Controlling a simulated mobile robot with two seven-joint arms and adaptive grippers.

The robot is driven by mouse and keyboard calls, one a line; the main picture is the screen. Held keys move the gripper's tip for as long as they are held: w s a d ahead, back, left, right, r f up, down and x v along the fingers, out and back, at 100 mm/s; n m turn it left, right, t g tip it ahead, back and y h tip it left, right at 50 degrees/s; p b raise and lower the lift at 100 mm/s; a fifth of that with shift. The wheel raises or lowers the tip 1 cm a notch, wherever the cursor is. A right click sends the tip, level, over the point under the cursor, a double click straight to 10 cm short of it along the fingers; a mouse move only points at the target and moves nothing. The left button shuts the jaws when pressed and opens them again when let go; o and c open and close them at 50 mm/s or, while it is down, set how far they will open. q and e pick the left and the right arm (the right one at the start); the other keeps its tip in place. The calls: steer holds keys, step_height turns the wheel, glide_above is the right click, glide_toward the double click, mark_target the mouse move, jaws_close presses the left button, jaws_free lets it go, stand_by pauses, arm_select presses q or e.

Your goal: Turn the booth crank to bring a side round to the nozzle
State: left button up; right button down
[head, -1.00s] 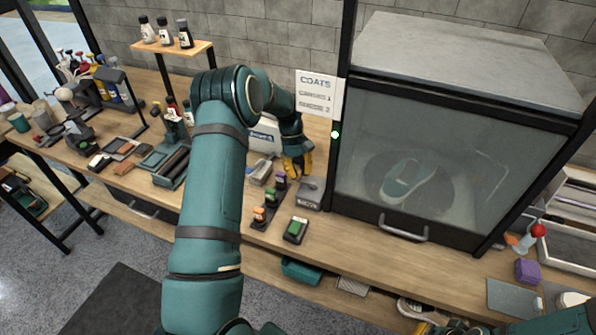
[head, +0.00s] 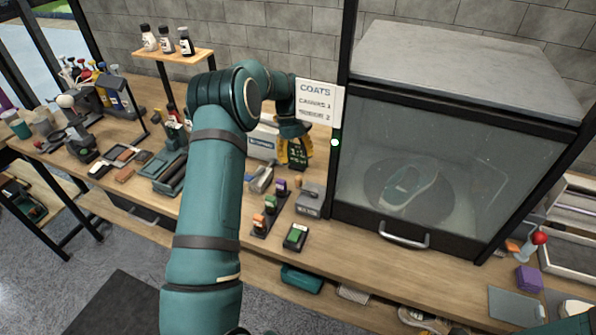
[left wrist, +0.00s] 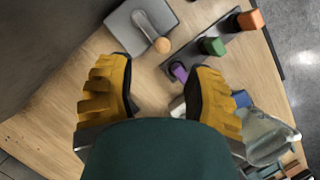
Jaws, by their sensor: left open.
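The booth (head: 455,140) stands at the right of the bench with its glass front closed. Inside, a pale sneaker with teal edges (head: 410,188) lies on a round turntable, blurred by the glass. The crank (head: 310,198) is a grey block left of the booth; the left wrist view shows its lever and round wooden knob (left wrist: 161,45). My left gripper (head: 297,158) is open and empty behind and above the crank. In the left wrist view its yellow fingers (left wrist: 162,72) are spread, with the knob just beyond and between them. The nozzle is not distinguishable. My right gripper is out of view.
A rack with purple, green and orange blocks (head: 270,204) stands beside the crank. A small green-topped pad (head: 296,236) lies in front. A COATS sign (head: 317,101) hangs by the booth's left post. Bench surface is bare before the booth.

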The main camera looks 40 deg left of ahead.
arm_select(q)
steer(key=shift+v, duration=2.25)
